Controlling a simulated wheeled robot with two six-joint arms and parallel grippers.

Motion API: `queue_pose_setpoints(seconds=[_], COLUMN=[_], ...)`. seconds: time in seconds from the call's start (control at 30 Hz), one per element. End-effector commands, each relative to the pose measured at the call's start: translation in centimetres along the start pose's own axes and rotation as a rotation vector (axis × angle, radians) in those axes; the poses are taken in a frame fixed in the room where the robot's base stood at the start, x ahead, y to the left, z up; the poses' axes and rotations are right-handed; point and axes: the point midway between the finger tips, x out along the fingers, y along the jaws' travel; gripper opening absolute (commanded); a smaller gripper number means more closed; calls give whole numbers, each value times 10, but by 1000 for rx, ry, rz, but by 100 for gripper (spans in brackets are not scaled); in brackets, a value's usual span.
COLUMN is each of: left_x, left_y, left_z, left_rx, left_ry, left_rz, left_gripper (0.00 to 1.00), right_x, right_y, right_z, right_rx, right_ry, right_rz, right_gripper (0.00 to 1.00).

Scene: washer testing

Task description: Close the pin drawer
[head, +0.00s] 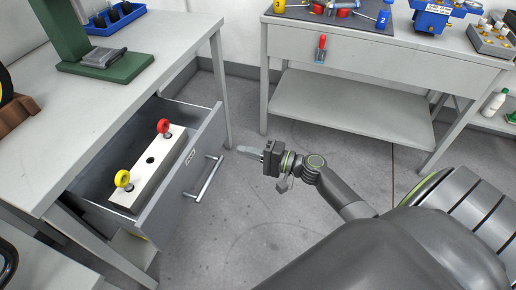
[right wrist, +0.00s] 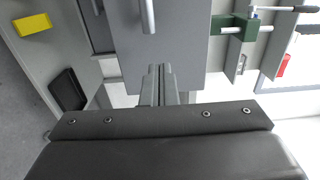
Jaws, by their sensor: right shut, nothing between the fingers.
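The pin drawer (head: 177,180) stands pulled out from under the left workbench. Inside it lies a white block (head: 148,170) with a red-ringed pin (head: 164,127) and a yellow-ringed pin (head: 123,179). The drawer's bar handle (head: 204,178) is on its grey front panel, which also shows in the right wrist view (right wrist: 187,45) with the handle (right wrist: 147,15) above the fingers. My right gripper (head: 241,150) is shut and empty, pointing at the drawer front from the right. Its fingers (right wrist: 160,72) appear close to the panel; contact cannot be told. My left gripper is not in view.
The left workbench (head: 180,30) carries a green stand (head: 105,64) and a blue tray (head: 112,18). A second bench (head: 400,52) stands at the back with a red-handled tool (head: 321,48) on its front. Open floor (head: 225,235) lies between the drawer and my arm.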

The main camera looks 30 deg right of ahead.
Motion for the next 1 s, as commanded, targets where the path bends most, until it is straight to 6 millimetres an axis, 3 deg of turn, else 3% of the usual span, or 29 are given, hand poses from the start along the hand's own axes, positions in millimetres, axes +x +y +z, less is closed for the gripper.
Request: queue_pose_setpoints(seconds=[0.2,0.4,1.0], left_x=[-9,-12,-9], left_y=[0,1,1], left_z=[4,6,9], left_rx=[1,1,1], left_ry=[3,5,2], left_rz=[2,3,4], left_gripper=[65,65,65], right_x=[47,70,79], right_y=[-3,-1,1], right_z=[0,0,0], right_rx=[3,0,0], right_ry=[1,1,1], right_rz=[-1,1,1], right_gripper=[0,0,0])
